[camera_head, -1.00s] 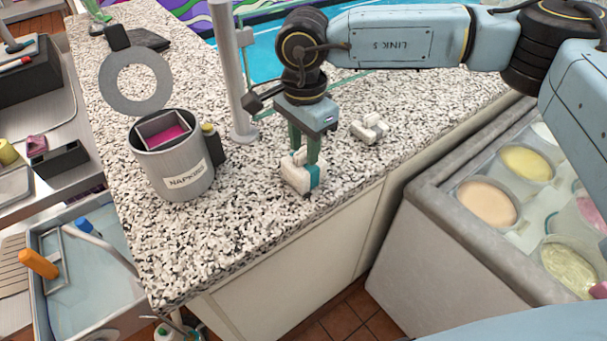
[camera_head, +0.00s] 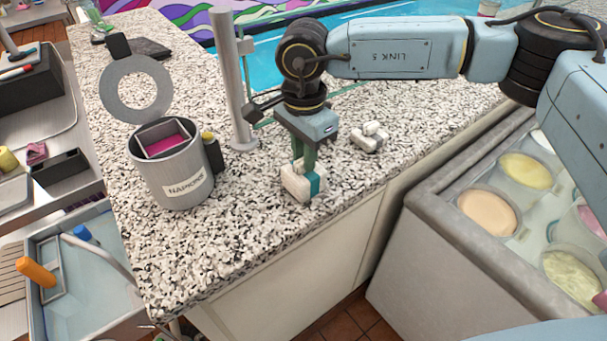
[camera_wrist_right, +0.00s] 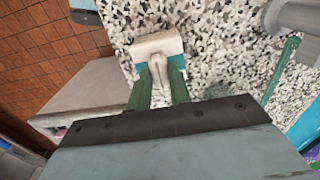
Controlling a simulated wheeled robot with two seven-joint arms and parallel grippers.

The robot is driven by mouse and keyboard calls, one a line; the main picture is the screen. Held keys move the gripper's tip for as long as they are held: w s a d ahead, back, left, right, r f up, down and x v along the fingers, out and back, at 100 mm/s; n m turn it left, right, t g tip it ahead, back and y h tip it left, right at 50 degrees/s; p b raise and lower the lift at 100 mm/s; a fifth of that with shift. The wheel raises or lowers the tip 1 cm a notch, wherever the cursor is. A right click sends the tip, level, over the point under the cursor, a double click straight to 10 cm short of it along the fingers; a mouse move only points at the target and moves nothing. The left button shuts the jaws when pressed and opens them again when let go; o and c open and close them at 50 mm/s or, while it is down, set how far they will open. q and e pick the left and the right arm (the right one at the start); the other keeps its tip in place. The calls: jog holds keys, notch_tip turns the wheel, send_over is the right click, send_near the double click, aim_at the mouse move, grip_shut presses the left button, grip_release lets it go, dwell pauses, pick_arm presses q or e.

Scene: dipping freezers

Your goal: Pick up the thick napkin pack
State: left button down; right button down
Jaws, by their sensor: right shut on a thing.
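A white napkin pack with a teal band (camera_head: 293,184) is at the counter's front edge, below my right gripper (camera_head: 304,167). My right gripper is shut on this pack, its green fingers pointing down. In the right wrist view the same pack (camera_wrist_right: 157,43) sits at the fingertips (camera_wrist_right: 158,72), over the speckled counter. I cannot tell whether it is clear of the surface. A second, smaller-looking white pack (camera_head: 368,138) lies on the counter to the right. My left gripper is not in view.
A grey napkin canister (camera_head: 155,189) with its round lid ring raised stands to the left. A grey post (camera_head: 234,90) rises behind the gripper. A freezer with several tubs (camera_head: 428,232) stands front right. The speckled counter (camera_head: 185,258) has bare room in front of the canister.

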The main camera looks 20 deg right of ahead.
jog(key=shift+r+p, duration=2)
jog(key=shift+r, duration=2.05)
